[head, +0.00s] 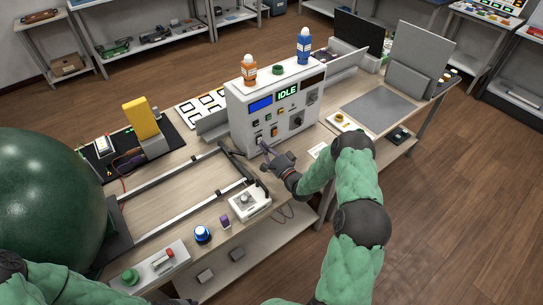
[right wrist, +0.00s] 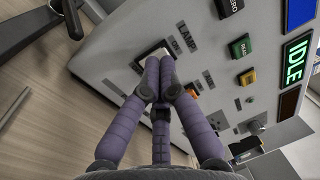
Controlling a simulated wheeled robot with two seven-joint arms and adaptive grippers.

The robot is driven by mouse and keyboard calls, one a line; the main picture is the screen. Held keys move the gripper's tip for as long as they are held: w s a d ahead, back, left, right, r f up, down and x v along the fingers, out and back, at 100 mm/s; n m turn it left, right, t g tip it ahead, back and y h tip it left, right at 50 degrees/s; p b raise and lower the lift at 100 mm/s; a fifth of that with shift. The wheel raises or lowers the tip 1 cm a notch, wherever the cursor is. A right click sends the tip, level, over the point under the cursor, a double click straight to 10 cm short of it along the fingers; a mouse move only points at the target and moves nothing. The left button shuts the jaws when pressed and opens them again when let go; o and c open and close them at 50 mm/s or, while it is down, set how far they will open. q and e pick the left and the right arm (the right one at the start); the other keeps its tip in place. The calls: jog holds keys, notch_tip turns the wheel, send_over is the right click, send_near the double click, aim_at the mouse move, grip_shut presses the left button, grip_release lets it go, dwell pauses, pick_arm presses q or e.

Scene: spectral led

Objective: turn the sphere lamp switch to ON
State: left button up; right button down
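The big dark green sphere (head: 45,200) fills the left of the head view. The white control box (head: 240,115) stands on the bench and its display reads IDLE. In the right wrist view a light rocker switch (right wrist: 152,56) sits beside a LAMP label (right wrist: 186,36) on the box front. My right gripper (head: 265,148) is at the lower left of that front. In the right wrist view its purple fingers (right wrist: 160,88) are drawn together, with the tips over or at the switch. They hide part of it, so contact and switch position cannot be told. My left gripper is out of view.
Green (right wrist: 240,46) and orange (right wrist: 246,77) buttons sit farther along the panel. A rail frame (head: 170,200) lies left of my right gripper.

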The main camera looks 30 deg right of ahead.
jog(key=shift+w+r, duration=0.1)
jog(key=shift+w, duration=0.4)
